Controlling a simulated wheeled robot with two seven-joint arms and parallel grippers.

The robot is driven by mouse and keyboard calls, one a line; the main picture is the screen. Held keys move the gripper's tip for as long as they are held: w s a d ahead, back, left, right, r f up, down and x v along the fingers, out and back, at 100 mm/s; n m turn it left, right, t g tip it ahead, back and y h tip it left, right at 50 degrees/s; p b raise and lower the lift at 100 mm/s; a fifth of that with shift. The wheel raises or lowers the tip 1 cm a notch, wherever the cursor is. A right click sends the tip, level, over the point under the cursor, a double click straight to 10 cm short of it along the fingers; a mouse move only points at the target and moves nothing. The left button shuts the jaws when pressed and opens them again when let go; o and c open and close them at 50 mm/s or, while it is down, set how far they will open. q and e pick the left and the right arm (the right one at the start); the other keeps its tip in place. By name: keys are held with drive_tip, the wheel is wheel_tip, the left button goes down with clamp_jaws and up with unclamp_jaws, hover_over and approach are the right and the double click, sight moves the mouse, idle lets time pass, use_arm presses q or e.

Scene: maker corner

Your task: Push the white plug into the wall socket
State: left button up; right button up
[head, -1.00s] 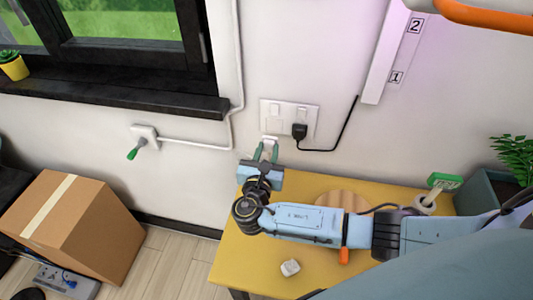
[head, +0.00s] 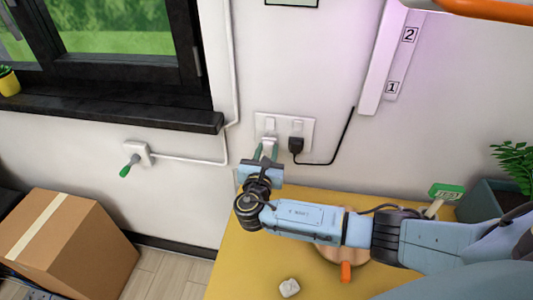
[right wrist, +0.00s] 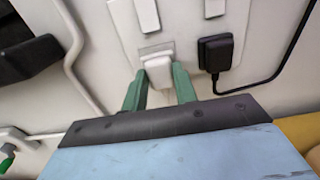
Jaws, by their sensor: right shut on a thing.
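The white plug (head: 269,143) is between the green fingertips of my right gripper (head: 266,152). In the right wrist view the plug (right wrist: 158,70) is gripped from both sides by the gripper (right wrist: 159,76). The white double wall socket (head: 284,120) is directly in front of it. The plug overlaps the lower part of the socket's left half, under the left switch. A dark slot edge shows just above the plug in the right wrist view. I cannot tell whether its pins are in the holes. My left gripper is not in view.
A black plug (head: 296,145) with a black cord fills the socket's right half. Below is a yellow table (head: 240,270) with a small white block (head: 289,288). A green-handled item (head: 129,165) sticks out from a wall plate at left. A cardboard box (head: 75,250) stands on the floor.

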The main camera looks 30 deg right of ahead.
drive_tip(key=shift+r+p, duration=0.1)
drive_tip(key=shift+p, duration=0.2)
idle(0.9)
drive_tip(key=shift+p, duration=0.5)
idle(0.6)
drive_tip(key=shift+w+d, duration=0.3)
drive_tip(key=shift+w, duration=0.15)
idle(0.5)
drive_tip(key=o, duration=1)
drive_tip(key=v, duration=1.3)
drive_tip(key=shift+s, duration=0.15)
drive_tip(key=shift+s+a, duration=0.1)
